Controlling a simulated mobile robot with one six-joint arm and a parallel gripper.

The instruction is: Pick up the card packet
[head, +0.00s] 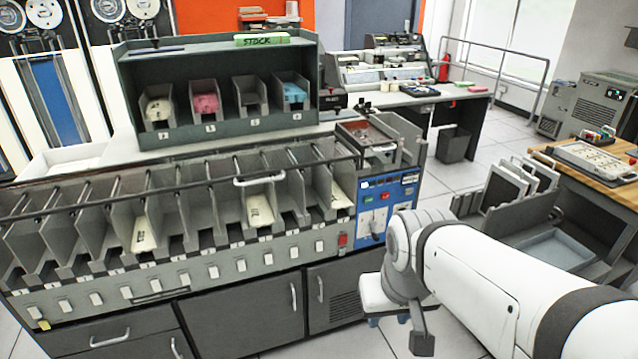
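Card packets stand in the slots of a dark green rack labelled STOCK (222,135): a cream packet (158,112), a pink packet (206,105) and a blue packet (293,93). Cream cards also lie in pockets of the grey sorting machine (232,262): one left of the middle (144,236), one near the middle (260,211), one at the right end (341,198). I cannot tell which one the task means. My gripper (388,321) hangs low in front of the machine's right end, apart from all the cards.
A blue control panel (376,208) is on the machine's right end. A desk with a console (400,100) and a bin (454,144) are behind. Tiled floor shows between them.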

